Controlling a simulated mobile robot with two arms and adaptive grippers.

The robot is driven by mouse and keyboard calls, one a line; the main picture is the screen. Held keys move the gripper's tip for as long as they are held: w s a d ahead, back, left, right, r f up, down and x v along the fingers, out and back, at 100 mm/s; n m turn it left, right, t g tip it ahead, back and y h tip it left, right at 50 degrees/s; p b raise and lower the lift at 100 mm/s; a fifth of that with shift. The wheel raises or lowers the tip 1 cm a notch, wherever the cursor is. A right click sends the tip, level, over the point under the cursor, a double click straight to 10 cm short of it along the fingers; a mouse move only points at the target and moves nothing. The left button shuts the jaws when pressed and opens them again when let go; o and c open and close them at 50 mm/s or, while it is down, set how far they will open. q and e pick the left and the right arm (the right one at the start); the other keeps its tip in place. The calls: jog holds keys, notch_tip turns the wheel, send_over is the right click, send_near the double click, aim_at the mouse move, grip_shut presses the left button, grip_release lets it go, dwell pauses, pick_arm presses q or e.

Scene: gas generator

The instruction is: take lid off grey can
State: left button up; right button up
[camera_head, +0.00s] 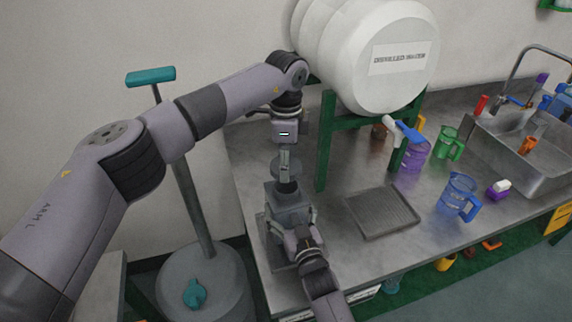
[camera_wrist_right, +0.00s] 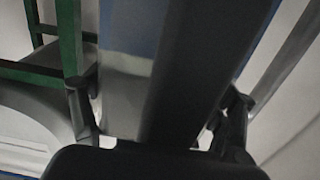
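The grey can (camera_head: 287,209) stands at the left end of the steel counter. Its dark round lid (camera_head: 286,187) is at its top; I cannot tell whether a gap lies between lid and can. My left gripper (camera_head: 285,164) points down from above, its narrow fingers together at the lid's middle and apparently shut on it. My right gripper (camera_head: 299,236) reaches the can's front side from below. In the right wrist view its spread fingers (camera_wrist_right: 160,115) stand either side of a grey and dark surface, apparently the can's, and seem to grip it. The contact is partly hidden.
A white distilled water barrel (camera_head: 365,50) rests on a green stand (camera_head: 326,140) just right of the can. A grey tray (camera_head: 382,212), blue jug (camera_head: 459,196), purple bottle (camera_head: 413,154) and sink (camera_head: 520,150) lie further right. A grey drum (camera_head: 200,285) stands left of the counter.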

jog(key=o, duration=0.5)
jog(key=shift+s, duration=0.1)
